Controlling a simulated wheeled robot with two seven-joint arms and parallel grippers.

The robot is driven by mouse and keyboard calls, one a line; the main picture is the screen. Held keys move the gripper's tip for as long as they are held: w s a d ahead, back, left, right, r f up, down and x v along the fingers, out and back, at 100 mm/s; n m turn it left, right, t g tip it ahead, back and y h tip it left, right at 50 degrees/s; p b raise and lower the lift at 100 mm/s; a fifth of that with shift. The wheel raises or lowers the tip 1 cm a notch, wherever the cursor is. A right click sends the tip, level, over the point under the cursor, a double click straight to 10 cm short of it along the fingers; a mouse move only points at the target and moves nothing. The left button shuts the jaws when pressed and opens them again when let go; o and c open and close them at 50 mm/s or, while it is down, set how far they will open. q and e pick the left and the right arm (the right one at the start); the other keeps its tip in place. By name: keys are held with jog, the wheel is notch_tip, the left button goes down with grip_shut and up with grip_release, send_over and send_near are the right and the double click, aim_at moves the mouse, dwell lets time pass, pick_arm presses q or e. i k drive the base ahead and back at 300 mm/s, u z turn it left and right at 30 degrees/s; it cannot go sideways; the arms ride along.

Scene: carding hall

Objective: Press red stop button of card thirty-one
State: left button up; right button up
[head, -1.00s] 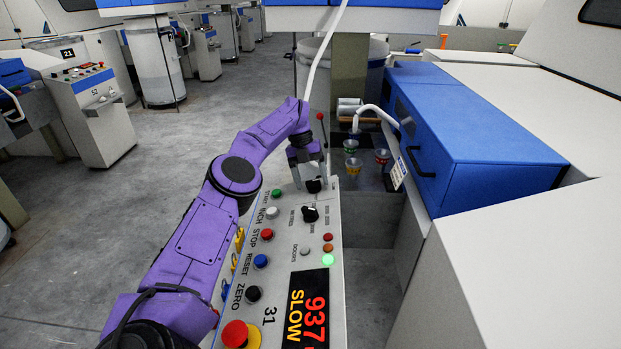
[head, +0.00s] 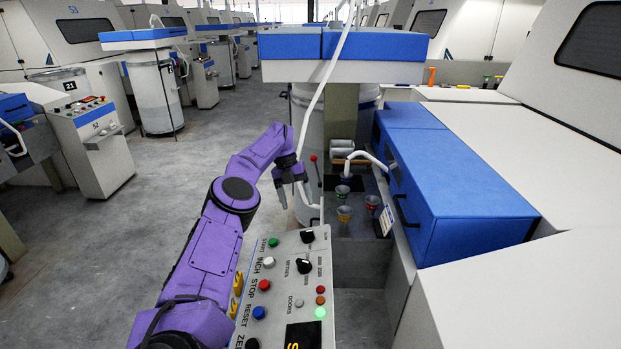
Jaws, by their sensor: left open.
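The grey control panel (head: 283,322) stands low in the middle of the head view, its bottom part cut off by the frame. Its red stop button (head: 264,285) sits in the left column, beside the word STOP, between the white inch button (head: 269,263) and the blue reset button (head: 259,312). My left gripper (head: 293,202) is open and empty, pointing down past the panel's far end, above and beyond the green start button (head: 273,242). It appears apart from the panel. The red stop button is unobstructed. My right gripper is not in view.
Black knobs (head: 304,267) and small lamps, one lit green (head: 320,313), share the panel. A thin red-tipped lever (head: 315,172) rises behind it. Several small cups (head: 344,213) stand in a recess beside the blue machine cover (head: 455,190). Open floor (head: 120,240) lies left.

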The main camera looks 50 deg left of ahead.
aim_at(264, 285)
jog(key=k, duration=2)
